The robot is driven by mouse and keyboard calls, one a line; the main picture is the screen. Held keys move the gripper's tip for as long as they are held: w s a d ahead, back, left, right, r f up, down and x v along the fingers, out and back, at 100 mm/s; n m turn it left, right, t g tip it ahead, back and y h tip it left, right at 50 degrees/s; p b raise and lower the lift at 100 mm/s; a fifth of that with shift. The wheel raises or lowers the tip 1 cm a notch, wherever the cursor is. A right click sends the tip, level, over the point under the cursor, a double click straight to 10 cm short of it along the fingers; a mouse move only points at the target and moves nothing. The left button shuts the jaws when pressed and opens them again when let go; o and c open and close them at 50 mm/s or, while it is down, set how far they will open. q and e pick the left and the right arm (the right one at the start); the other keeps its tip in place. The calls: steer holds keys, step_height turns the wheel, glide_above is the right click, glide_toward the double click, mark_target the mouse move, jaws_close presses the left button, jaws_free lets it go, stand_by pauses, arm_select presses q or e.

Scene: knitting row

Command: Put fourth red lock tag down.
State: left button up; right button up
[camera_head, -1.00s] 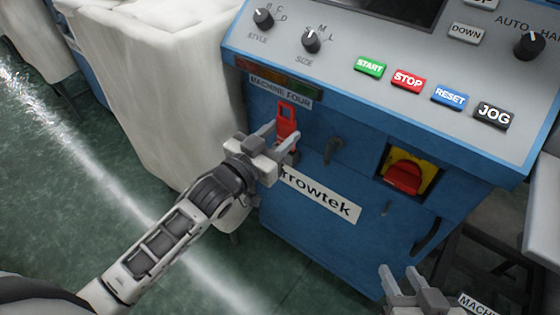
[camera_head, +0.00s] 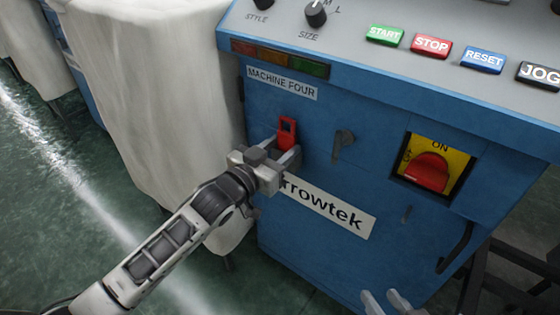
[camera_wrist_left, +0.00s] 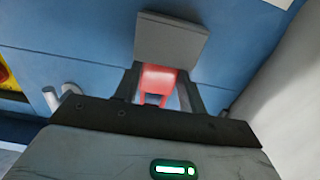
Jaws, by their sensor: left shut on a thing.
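The red lock tag (camera_head: 287,131) is upright against the blue front panel of machine four, below its label, in the head view. My left gripper (camera_head: 285,150) is shut on the lower part of the tag. In the left wrist view the tag (camera_wrist_left: 157,80) sits between the two fingers, with a grey block (camera_wrist_left: 171,40) just beyond it. Whether the tag hangs on something or touches the panel is hidden. My right gripper (camera_head: 385,303) shows only its fingertips at the bottom edge, spread apart with nothing visible between them.
The "MACHINE FOUR" label (camera_head: 282,84) is above the tag. A dark handle (camera_head: 343,142) and a red rotary switch on yellow (camera_head: 432,170) are to the right. A cream cloth-covered thing (camera_head: 160,110) stands close on the left. Green floor (camera_head: 50,220) is open at lower left.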

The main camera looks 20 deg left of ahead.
arm_select(q)
steer(key=shift+f, duration=0.1)
steer(key=o, duration=1)
steer(key=shift+c, duration=0.2)
